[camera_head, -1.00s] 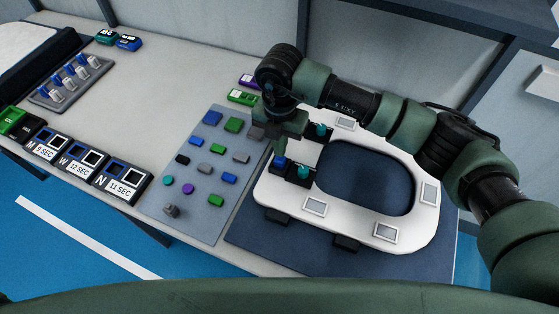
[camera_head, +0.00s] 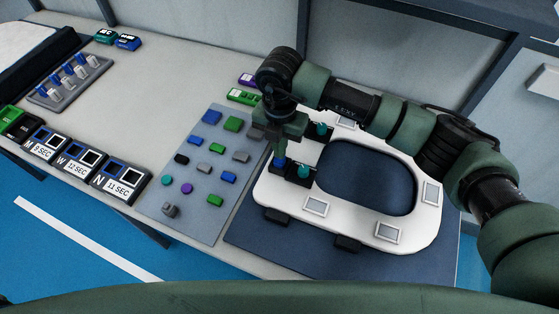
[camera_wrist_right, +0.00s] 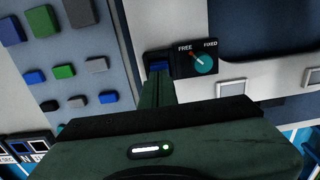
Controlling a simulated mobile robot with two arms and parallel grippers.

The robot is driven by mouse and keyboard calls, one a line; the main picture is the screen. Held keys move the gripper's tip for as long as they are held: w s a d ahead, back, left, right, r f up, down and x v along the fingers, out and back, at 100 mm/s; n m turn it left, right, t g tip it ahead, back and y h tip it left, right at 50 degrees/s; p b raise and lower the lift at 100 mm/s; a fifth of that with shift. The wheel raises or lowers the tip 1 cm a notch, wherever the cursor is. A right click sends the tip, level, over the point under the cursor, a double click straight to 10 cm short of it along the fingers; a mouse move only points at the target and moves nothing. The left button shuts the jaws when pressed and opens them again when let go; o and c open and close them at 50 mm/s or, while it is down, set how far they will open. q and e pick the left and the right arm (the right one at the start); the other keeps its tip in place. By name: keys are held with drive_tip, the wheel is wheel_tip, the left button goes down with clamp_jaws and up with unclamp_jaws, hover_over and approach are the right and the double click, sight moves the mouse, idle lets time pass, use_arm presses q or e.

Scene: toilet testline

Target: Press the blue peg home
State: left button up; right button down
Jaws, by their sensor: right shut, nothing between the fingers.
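The blue peg (camera_wrist_right: 159,66) sits at the left edge of the white toilet seat (camera_head: 272,196), beside a black block with a teal knob marked FREE and FIXED (camera_wrist_right: 203,62). The knob's red pointer (camera_wrist_right: 193,55) is turned toward FREE. My left gripper does not show.
A second black block with a teal knob (camera_head: 320,130) stands farther back on the seat. A grey mat (camera_head: 190,222) with several coloured pieces lies to the left. Three labelled boxes (camera_head: 82,163) line the front edge. A rack (camera_head: 70,82) stands at the back left.

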drive_tip(key=shift+f+b, duration=0.35)
drive_tip(key=shift+f, duration=0.15)
drive_tip(key=shift+r, duration=0.15)
idle(0.3)
wheel_tip(320, 180, up, 8)
drive_tip(key=p, duration=0.4)
drive_tip(key=shift+p, duration=0.3)
idle(0.5)
